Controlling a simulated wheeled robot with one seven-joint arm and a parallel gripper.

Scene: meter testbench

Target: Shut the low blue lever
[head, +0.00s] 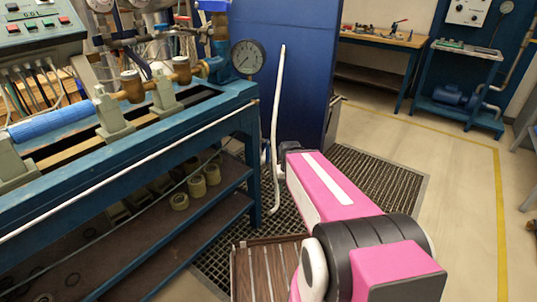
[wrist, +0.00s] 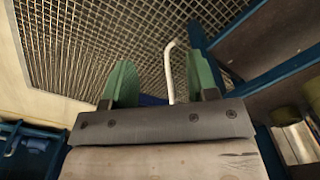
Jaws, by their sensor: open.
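A small blue part (head: 265,152), perhaps the low blue lever, shows beside the white pipe (head: 278,110) near the bench's right end leg; it is too small to tell its position. In the wrist view my gripper (wrist: 162,78) has two green fingers spread apart with nothing held between them. The bent white pipe (wrist: 170,70) shows between and beyond the fingers. A sliver of blue shows low between the fingers, mostly hidden by the gripper body; I cannot tell what it is. In the head view my pink arm hides most of the gripper.
The blue test bench (head: 120,165) with its gauge (head: 248,57) and lower shelves stands left. A dark blue panel (head: 300,70) stands behind the pipe. A floor grating (head: 385,175) lies below. The floor at the right is open around the yellow line (head: 500,200).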

